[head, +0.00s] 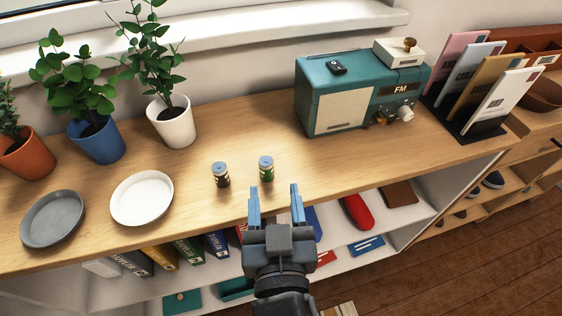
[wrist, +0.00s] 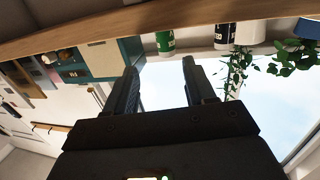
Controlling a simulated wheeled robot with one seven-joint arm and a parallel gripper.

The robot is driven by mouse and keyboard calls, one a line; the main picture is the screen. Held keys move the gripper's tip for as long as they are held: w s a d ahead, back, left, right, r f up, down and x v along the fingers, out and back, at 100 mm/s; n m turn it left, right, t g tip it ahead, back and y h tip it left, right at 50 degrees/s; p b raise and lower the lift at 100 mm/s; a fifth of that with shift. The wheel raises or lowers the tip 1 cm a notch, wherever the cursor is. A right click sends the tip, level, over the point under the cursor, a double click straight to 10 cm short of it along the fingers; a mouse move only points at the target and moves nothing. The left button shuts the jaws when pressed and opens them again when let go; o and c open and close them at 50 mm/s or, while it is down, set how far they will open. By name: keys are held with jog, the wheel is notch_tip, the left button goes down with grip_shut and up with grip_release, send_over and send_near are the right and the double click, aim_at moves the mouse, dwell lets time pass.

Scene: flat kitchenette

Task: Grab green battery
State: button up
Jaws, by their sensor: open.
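The green battery (head: 266,170) stands upright on the wooden counter near its front edge, with a pale top. It also shows in the wrist view (wrist: 165,42), which looks upside down, just beyond the fingertips and roughly between them. My gripper (head: 274,190) is open and empty, at the counter's front edge, on the near side of the green battery. Its two fingers also show in the wrist view (wrist: 160,68), apart with nothing between them. A dark battery (head: 221,175) stands just left of the green one, and it shows in the wrist view (wrist: 224,36).
A white dish (head: 142,198) and a grey dish (head: 52,219) lie to the left, with potted plants (head: 172,122) behind. A teal radio (head: 335,100) stands at the back right. Books (head: 160,257) fill part of the shelf below. Counter right of the batteries is clear.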

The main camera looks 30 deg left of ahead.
aim_at(266, 170)
jog(key=shift+x, duration=1.15)
jog(key=x, duration=0.2)
jog(key=p+x, duration=0.1)
jog(key=x, duration=0.2)
jog(key=shift+a+f, duration=0.25)
jog(key=shift+a, duration=0.35)
grip_shut()
jog(key=shift+r, duration=0.1)
